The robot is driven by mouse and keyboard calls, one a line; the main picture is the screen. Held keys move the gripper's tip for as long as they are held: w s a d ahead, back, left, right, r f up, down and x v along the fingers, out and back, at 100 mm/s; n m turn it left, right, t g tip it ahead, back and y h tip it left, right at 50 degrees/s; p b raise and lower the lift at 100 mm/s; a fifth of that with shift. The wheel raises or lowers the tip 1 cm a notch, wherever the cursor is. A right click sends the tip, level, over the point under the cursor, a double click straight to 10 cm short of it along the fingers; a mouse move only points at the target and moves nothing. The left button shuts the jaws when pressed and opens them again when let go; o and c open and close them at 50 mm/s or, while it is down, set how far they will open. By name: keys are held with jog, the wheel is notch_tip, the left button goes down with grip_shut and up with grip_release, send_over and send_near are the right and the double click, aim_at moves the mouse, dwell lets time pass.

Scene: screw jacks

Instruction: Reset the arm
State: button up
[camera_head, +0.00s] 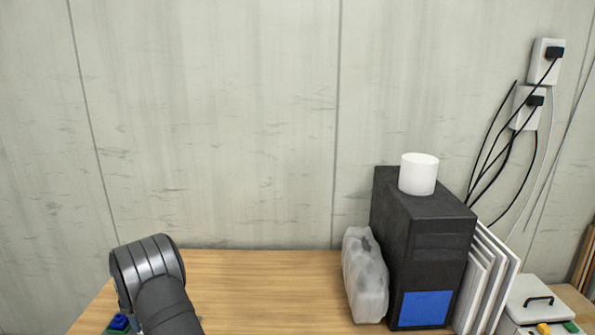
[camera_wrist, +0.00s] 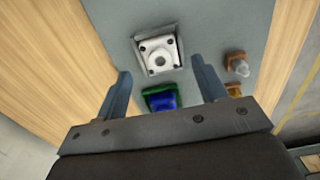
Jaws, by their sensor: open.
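My gripper (camera_wrist: 162,73) shows in the wrist view with its two grey fingers spread apart and nothing between the tips. It is above a grey board (camera_wrist: 217,35). A white square part with a round hub (camera_wrist: 159,58) sits in a grey square frame on the board, just beyond the fingertips. A blue and green block (camera_wrist: 161,98) is nearer, seen between the fingers. In the head view, my arm (camera_head: 150,275) is at the lower left, and my gripper is not visible there. A blue and green piece (camera_head: 118,322) shows beside the arm.
Two orange-brown pieces, one with a pale knob (camera_wrist: 238,65), are right of the right finger. A wooden table (camera_head: 260,285) is clear in the middle. A black computer case (camera_head: 405,240) with a white cup (camera_head: 418,174) and a translucent bag (camera_head: 364,277) stand at right.

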jog(key=shift+r, duration=0.4)
jog(key=shift+f, duration=0.1)
